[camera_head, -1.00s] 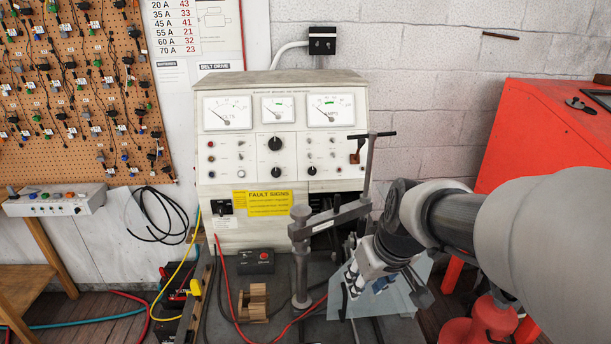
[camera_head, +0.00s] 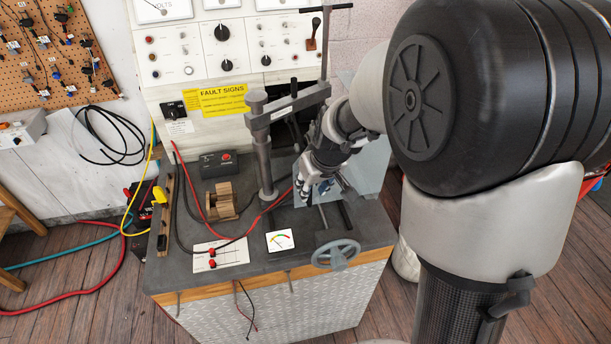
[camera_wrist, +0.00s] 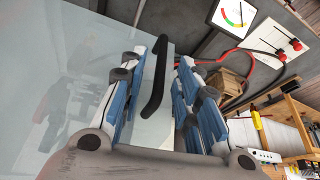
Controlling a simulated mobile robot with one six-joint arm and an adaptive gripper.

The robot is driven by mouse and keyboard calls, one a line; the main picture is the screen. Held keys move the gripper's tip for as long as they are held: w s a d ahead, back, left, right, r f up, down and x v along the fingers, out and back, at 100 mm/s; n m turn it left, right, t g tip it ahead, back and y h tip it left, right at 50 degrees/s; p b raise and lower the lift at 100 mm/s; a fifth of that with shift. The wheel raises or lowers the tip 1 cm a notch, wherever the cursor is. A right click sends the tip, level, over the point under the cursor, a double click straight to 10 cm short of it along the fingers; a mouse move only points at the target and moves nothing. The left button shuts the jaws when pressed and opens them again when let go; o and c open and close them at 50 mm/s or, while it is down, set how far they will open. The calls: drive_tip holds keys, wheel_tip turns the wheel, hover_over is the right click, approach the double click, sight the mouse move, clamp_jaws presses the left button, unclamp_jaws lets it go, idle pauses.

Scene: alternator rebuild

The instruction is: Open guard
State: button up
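The guard (camera_wrist: 75,85) is a clear, bluish panel with a black bar handle (camera_wrist: 155,80). It fills much of the left of the wrist view. In the head view the guard (camera_head: 372,168) shows partly behind my wrist, on the right side of the test bench. My gripper (camera_wrist: 172,54) is open, with blue-padded fingers on either side of the handle in the picture. The handle looks closer to the left finger; I cannot tell if they touch. In the head view my gripper (camera_head: 308,190) is low over the bench top, and the handle is hidden there.
A grey post with a clamp arm (camera_head: 290,103) stands just left of my gripper. A handwheel (camera_head: 336,254) is at the bench's front edge. A small meter (camera_head: 280,241), red cables, a wooden block (camera_head: 222,201) and a switch box (camera_head: 218,163) lie to the left.

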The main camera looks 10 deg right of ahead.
drive_tip(key=shift+w+f, duration=0.25)
drive_tip(key=shift+f, duration=0.35)
drive_tip(key=shift+c, duration=0.5)
clamp_jaws()
